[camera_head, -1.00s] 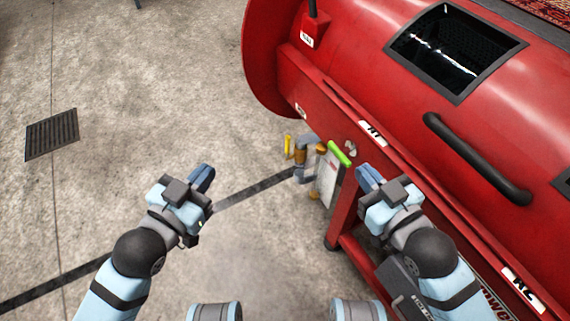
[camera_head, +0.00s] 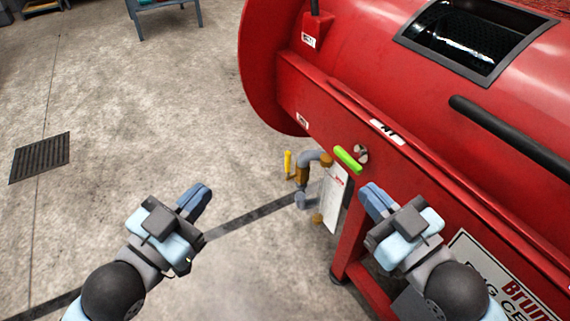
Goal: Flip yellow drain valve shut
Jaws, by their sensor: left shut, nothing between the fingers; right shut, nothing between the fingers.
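The yellow drain valve handle (camera_head: 287,162) is a small upright bar on brass and grey pipework (camera_head: 302,180) below the red machine's left end. A green handle (camera_head: 348,159) sits just right of it, beside a round metal fitting. My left gripper (camera_head: 203,192) is shut and empty over the floor, left of and apart from the yellow handle. My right gripper (camera_head: 369,190) is shut and empty, right of the pipework and below the green handle in the picture. It appears close in front of the red frame; whether it touches is unclear.
The large red machine (camera_head: 360,60) fills the right side, with a black bar (camera_head: 510,135) and a window hatch. A white tag (camera_head: 332,198) hangs by the pipes. A floor drain grate (camera_head: 40,157) lies far left.

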